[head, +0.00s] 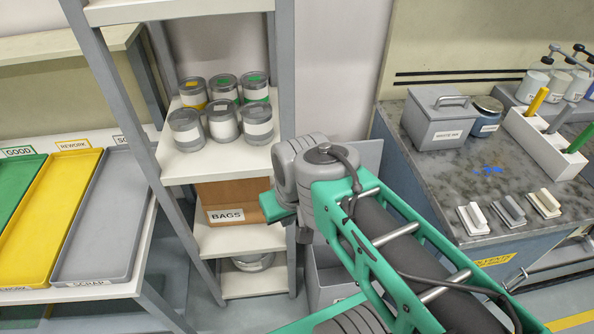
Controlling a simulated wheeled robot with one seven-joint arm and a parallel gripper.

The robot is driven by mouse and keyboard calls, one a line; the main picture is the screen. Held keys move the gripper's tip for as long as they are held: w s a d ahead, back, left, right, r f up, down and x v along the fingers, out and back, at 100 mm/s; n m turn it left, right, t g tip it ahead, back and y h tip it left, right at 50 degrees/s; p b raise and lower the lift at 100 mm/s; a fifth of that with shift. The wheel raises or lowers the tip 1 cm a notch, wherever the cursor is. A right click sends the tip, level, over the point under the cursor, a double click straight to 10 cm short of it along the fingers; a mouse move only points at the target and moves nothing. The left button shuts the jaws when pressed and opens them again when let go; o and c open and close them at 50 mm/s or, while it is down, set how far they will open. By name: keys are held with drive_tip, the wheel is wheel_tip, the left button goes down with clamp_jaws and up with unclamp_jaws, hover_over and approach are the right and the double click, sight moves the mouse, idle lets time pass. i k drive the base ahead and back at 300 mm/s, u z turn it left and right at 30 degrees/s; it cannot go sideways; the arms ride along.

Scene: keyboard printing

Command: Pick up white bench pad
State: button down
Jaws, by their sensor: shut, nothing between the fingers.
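Three small pads lie in a row near the front edge of the speckled grey bench at the right. Each has a raised block on a pale base. The left pad (473,218) looks the whitest and is likely the white bench pad. The middle pad (509,210) and the right pad (544,203) look more grey or beige. My green and grey arm reaches up from the bottom right to the middle, left of the pads and apart from them. The fingers of my gripper do not show.
The bench (445,175) also holds a lidded grey box (437,120), a round tin (487,117) and a white pen holder (545,145). A shelf rack (180,172) with several cans stands left of my arm. Yellow (55,220) and grey (105,220) trays lie far left.

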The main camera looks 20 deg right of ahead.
sight(470, 217)
drive_tip(key=z, duration=0.9)
drive_tip(key=k, duration=0.35)
drive_tip(key=z, duration=0.1)
